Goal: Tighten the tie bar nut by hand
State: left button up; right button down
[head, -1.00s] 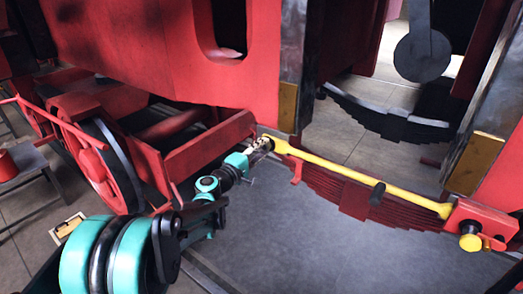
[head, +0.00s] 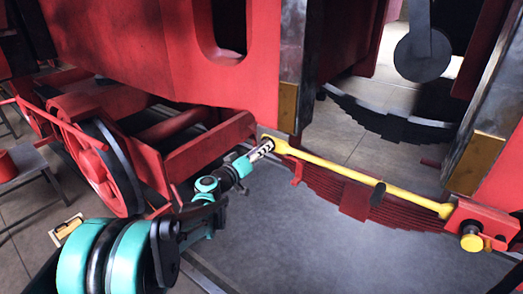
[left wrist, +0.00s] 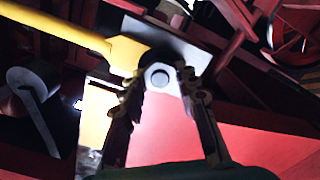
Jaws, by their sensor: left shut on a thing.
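The yellow tie bar (head: 335,172) runs from the red frame's lower corner to a red bracket (head: 478,224) on the right. It also shows in the left wrist view (left wrist: 60,30). My left gripper (head: 264,149) is at the bar's near-left end. In the left wrist view, its two fingers (left wrist: 160,84) stand on either side of the dark tie bar nut (left wrist: 157,62), with a grey round stud end in its middle. The gripper is shut on the nut. The nut is hidden by the fingers in the head view. My right gripper is not in view.
A red leaf spring (head: 330,190) hangs just behind and below the bar. A red wheel (head: 100,165) and red beams stand to the left. A small table (head: 20,180) is at the far left. The grey floor (head: 300,250) in front is clear.

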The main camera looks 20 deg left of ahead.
pick_arm(q)
jog(key=m, duration=0.7)
jog(key=shift+f, duration=0.1)
dwell(0.5)
jog(key=o, duration=1.2)
jog(key=shift+c, duration=0.2)
jog(key=v, duration=1.2)
